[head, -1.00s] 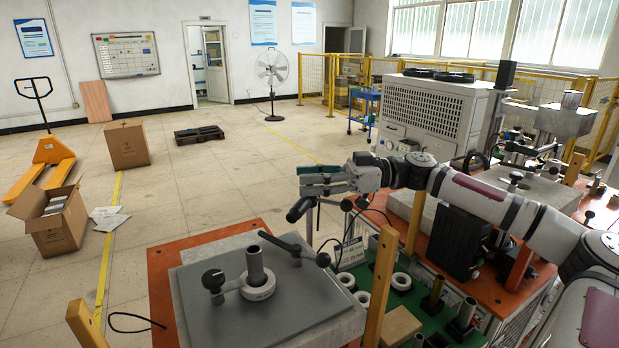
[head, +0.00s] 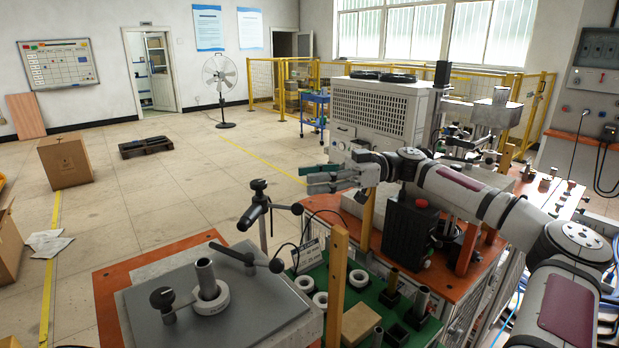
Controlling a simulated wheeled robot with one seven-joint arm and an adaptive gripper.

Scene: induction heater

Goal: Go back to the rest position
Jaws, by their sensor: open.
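My gripper (head: 312,179) shows near the middle of the head view, at the end of my outstretched arm. Its fingers point left and stand apart, with nothing seen between them. It is in the air above the benches, touching nothing that I can see. Below and left of it, a grey plate (head: 255,318) carries a white ring (head: 211,303) around an upright metal cylinder (head: 206,276). A black clamp-like tool on a stand (head: 257,205) rises just left of and below my gripper.
A green tray (head: 348,288) holds white rings, a beige block and dark sockets. A wooden post (head: 337,285) stands at its front. A black box with a red button (head: 407,236) stands below my forearm.

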